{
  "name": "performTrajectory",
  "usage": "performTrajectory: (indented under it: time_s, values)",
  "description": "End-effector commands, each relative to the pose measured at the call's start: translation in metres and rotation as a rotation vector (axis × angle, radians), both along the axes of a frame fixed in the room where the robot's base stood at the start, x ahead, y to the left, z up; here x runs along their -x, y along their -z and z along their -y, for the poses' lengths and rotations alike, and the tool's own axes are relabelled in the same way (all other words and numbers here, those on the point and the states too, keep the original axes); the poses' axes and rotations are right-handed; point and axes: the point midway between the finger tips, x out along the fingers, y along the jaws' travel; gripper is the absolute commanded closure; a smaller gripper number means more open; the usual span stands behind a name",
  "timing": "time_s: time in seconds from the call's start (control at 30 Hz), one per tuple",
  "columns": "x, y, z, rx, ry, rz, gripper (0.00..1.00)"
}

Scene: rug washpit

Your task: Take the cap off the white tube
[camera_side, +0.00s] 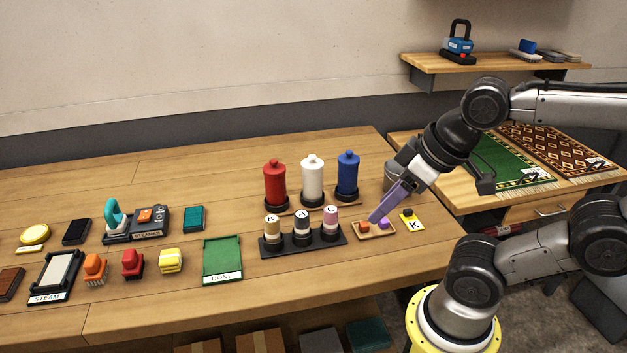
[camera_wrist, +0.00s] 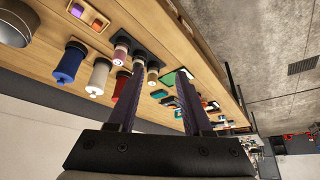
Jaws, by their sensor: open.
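A white tube marked A (camera_side: 302,222) stands upright between a tan tube (camera_side: 272,224) and a pink tube (camera_side: 330,217) in a dark rack (camera_side: 275,251). Its lower part is black. In the wrist view the white tube (camera_wrist: 139,58) shows beside the left finger, partly hidden. A larger white bottle (camera_side: 312,180) with a knobbed top stands behind, between a red bottle (camera_side: 275,181) and a blue bottle (camera_side: 347,175). My gripper (camera_side: 374,218), with purple fingers, is right of the rack, above a small wooden tray (camera_side: 389,235). In the wrist view the fingers (camera_wrist: 160,76) are apart and empty.
The small tray holds orange and purple pieces. A yellow card marked K (camera_side: 413,221) lies beside it. A grey metal can (camera_side: 398,177) stands behind my gripper. Left are a green DONE tray (camera_side: 222,258), a steamer (camera_side: 148,221) and several brushes. The table between the DONE tray and rack is clear.

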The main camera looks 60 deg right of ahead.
Motion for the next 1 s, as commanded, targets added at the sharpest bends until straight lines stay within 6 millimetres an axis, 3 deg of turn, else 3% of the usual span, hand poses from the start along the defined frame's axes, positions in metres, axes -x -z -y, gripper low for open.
performTrajectory:
  time_s: [0.2,0.43,0.77,0.9,1.0]
  values:
    - [0.000,0.000,0.000,0.000,0.000,0.000,0.50]
    - [0.000,0.000,0.000,0.000,0.000,0.000,0.09]
    - [0.000,0.000,0.000,0.008,-0.014,0.000,0.08]
    - [0.005,0.001,0.000,0.064,-0.119,-0.028,0.08]
    - [0.003,-0.018,0.002,0.144,-0.259,-0.022,0.08]
